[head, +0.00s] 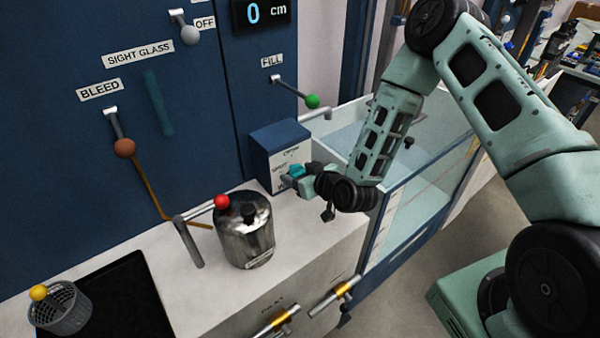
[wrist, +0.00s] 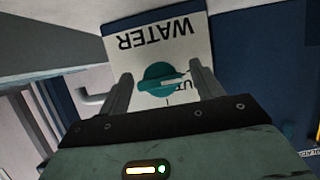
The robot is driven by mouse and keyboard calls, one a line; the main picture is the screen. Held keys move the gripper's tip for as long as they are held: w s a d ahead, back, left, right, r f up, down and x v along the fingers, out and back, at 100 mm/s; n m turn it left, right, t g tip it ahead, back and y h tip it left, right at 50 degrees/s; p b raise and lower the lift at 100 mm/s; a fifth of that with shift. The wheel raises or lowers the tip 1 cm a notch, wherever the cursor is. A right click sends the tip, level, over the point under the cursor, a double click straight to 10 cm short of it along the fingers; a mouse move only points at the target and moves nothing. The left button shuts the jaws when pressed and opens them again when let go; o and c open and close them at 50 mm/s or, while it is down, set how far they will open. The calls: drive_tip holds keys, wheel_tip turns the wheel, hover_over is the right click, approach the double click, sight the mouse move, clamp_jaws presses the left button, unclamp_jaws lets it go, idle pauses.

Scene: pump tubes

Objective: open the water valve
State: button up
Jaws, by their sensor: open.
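In the head view the teal knob (head: 297,170) shows on the front of a blue box (head: 280,138) on the counter, partly hidden by my gripper. My gripper (wrist: 164,84) is open, with one finger on each side of the knob in the wrist view. I cannot tell whether the fingers touch it. In the head view my gripper (head: 292,182) is right at the plate.
A metal vessel (head: 246,235) and a red-knobbed lever (head: 221,202) stand on the counter to the left. The FILL lever with a green ball (head: 312,101) is above the box. A glass-walled tank (head: 430,165) is to the right.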

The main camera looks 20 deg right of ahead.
drive_tip(key=c, duration=1)
drive_tip(key=shift+b, duration=0.3)
drive_tip(key=shift+d+f+m+y+b, duration=0.1)
drive_tip(key=shift+f+m+y+b, duration=0.1)
drive_tip(key=shift+m+y+b, duration=0.7)
drive_tip(key=m+y+b, duration=0.2)
drive_tip(key=m+b, duration=0.1)
drive_tip(key=m, duration=0.1)
drive_tip(key=shift+g+b, duration=0.3)
drive_tip(key=shift+b, duration=0.1)
drive_tip(key=m+y+b, duration=0.2)
drive_tip(key=m+b, duration=0.1)
drive_tip(key=m, duration=0.1)
drive_tip(key=shift+m+t+y+b, duration=0.8)
drive_tip(key=shift+m+b, duration=0.45)
drive_tip(key=shift+m, duration=0.55)
